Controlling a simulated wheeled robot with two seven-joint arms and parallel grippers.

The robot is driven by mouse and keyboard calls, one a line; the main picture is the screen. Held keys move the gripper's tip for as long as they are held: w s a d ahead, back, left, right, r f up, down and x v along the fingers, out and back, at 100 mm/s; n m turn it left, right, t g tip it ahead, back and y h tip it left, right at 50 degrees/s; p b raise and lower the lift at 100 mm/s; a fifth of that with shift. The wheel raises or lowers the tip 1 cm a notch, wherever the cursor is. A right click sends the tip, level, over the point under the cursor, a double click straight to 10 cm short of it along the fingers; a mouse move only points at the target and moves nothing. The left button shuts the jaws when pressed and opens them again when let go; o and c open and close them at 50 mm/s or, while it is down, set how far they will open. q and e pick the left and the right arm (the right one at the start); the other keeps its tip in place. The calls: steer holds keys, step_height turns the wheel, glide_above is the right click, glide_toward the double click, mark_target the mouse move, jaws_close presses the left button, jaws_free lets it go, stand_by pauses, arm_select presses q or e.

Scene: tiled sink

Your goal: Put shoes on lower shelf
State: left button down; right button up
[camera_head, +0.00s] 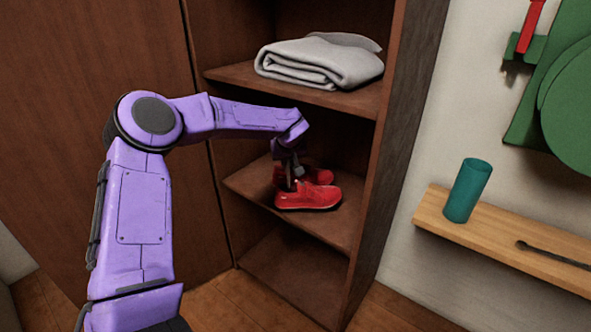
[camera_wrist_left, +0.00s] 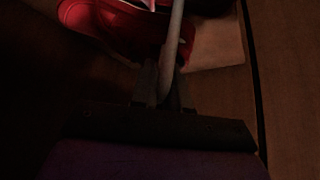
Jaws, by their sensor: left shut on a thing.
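A pair of red shoes is at the middle shelf (camera_head: 335,225) of the brown cabinet. The nearer red shoe (camera_head: 312,198) shows its side, and the farther red shoe (camera_head: 320,176) is partly hidden behind it. My left gripper (camera_head: 290,183) reaches into the compartment from the left and is shut on a red shoe at its left end. I cannot tell whether that shoe touches the shelf. The left wrist view is dark, with red shoe (camera_wrist_left: 115,25) at its top beyond the fingers. The lower shelf (camera_head: 290,275) is bare where it shows. My right gripper is not in view.
A folded grey cloth (camera_head: 315,65) lies on the upper shelf (camera_head: 250,80). The cabinet's right side panel (camera_head: 395,140) bounds the shelves. A teal cup (camera_head: 467,190) and a dark thin tool (camera_head: 550,254) are on a wooden wall ledge (camera_head: 500,238) at right.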

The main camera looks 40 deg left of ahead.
arm_select(q)
steer(key=w, duration=0.3)
steer(key=shift+w+a, duration=0.2)
steer(key=shift+w, duration=0.3)
step_height(320, 180, down, 4)
steer(key=shift+r+b, duration=0.2)
steer(key=shift+b, duration=0.8)
steer(key=shift+r, duration=0.1)
steer(key=c, duration=1.1)
jaws_free()
